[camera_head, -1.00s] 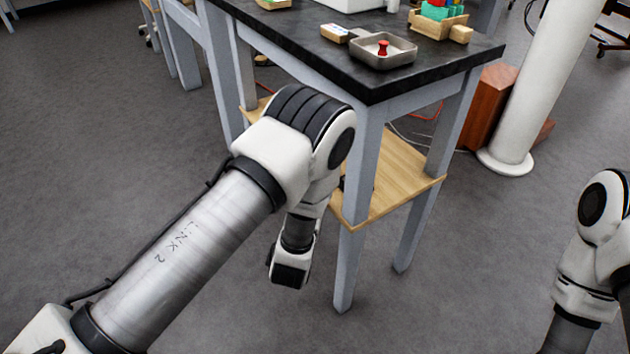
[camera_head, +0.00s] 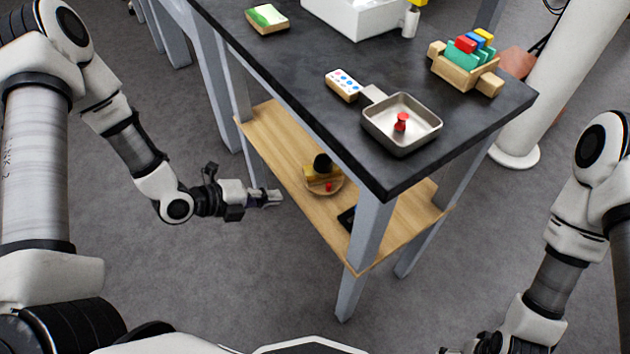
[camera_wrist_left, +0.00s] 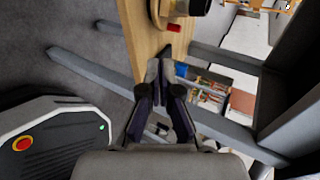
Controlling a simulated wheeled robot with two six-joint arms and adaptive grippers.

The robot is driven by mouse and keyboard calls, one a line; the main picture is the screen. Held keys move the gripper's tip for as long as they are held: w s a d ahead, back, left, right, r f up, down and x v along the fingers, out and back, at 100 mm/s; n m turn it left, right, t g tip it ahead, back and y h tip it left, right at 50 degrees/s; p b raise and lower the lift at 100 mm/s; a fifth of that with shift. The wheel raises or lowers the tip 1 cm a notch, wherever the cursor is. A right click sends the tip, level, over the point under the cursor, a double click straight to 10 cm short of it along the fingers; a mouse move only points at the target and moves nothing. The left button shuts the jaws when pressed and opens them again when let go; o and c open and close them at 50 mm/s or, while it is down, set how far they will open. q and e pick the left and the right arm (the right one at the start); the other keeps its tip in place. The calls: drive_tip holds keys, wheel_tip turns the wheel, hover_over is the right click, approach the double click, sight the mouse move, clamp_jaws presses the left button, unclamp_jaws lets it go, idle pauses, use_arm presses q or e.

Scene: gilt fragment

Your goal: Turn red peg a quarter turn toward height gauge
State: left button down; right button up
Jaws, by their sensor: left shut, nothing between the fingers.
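A small red piece, perhaps the red peg (camera_head: 328,187), is by a round wooden dish (camera_head: 339,187) on the lower shelf; the wrist view shows it as a short cylinder (camera_wrist_left: 175,27). Another red, pawn-like piece (camera_head: 401,121) stands in a metal tray (camera_head: 428,137) on the tabletop. I cannot tell which is meant, nor pick out the height gauge for sure. My left gripper (camera_head: 272,197) is shut and empty, just off the shelf's left edge, apart from the dish. Its fingers (camera_wrist_left: 160,68) show in the wrist view.
The wooden shelf (camera_head: 275,143) lies under the dark tabletop (camera_head: 300,62), between grey legs (camera_head: 366,232). A yellow block and a black round thing (camera_head: 322,162) are at the dish. A dark flat item (camera_head: 347,217) lies nearer the front leg. Floor left of the table is clear.

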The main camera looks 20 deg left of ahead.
sight(330, 189)
use_arm(q)
drive_tip(key=b+x, duration=0.2)
drive_tip(key=x, duration=0.6)
drive_tip(key=shift+s+a+f, duration=0.1)
drive_tip(key=shift+a+f, duration=0.05)
drive_tip(key=shift+f, duration=0.05)
drive_tip(key=w+d+b, duration=0.1)
drive_tip(key=w+d, duration=0.1)
drive_tip(key=shift+w+d, duration=0.65)
drive_tip(key=shift+w+d+r, duration=0.1)
drive_tip(key=shift+d, duration=0.05)
drive_tip(key=shift+w+d, duration=0.15)
drive_tip(key=shift+d, duration=0.35)
drive_tip(key=shift+w+d, duration=0.2)
drive_tip(key=shift+d, duration=0.25)
drive_tip(key=shift+a, duration=0.2)
